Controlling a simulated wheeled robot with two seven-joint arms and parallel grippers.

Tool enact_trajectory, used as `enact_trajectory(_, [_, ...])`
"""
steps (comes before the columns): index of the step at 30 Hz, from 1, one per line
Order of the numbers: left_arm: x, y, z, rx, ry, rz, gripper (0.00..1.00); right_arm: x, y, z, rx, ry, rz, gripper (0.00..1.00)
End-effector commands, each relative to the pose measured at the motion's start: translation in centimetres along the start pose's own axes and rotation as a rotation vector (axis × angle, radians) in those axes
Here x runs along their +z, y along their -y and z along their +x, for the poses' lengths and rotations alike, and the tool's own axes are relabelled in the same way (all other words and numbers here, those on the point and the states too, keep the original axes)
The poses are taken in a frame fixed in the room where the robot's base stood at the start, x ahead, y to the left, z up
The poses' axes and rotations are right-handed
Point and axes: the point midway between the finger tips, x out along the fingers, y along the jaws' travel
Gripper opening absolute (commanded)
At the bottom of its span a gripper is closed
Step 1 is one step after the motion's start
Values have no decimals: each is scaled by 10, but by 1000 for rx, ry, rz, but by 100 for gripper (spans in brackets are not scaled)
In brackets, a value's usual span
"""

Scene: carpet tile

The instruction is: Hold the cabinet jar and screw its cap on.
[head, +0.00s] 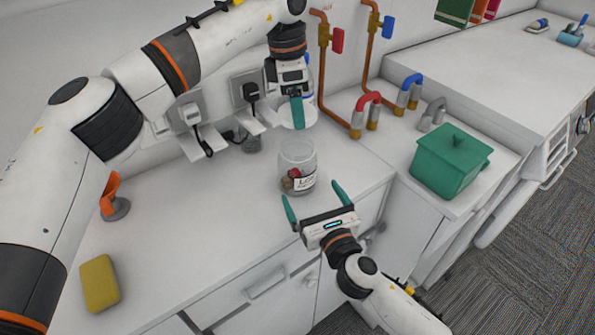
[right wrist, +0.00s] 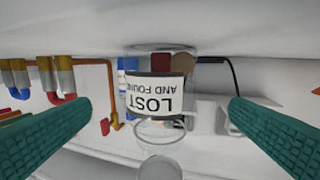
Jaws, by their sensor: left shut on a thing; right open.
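The clear glass jar (head: 298,158) stands upright and open-topped on the white counter, with small red and brown items inside. In the right wrist view the jar (right wrist: 158,128) appears upside down, its label reading LOST AND FOUND. My left gripper (head: 297,108) is above and slightly behind the jar, shut on the pale round cap (head: 307,116). The cap is clear of the jar's rim; a pale disc, apparently the cap, shows in the right wrist view (right wrist: 160,168). My right gripper (head: 310,193) is open in front of the jar, its teal fingers apart and not touching it.
Wall sockets with plugs (head: 190,115) and copper pipes (head: 323,70) are behind. A green lidded box (head: 450,162) stands at right.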

Motion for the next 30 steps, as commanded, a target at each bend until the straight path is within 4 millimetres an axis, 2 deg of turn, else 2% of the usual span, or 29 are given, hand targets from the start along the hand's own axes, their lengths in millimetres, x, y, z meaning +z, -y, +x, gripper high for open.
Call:
enact_trajectory(9, [0,0,0,0,0,0,48,-1,1,62,0,-1,3,100])
enact_trajectory(15, [0,0,0,0,0,0,48,0,0,89,1,0,2,100])
enact_trajectory(21, [0,0,0,0,0,0,48,-1,0,98,-1,-1,2,100])
enact_trajectory(29, [0,0,0,0,0,0,48,0,0,99,-1,0,2,100])
enact_trajectory(30, [0,0,0,0,0,0,48,0,0,99,-1,0,2,95])
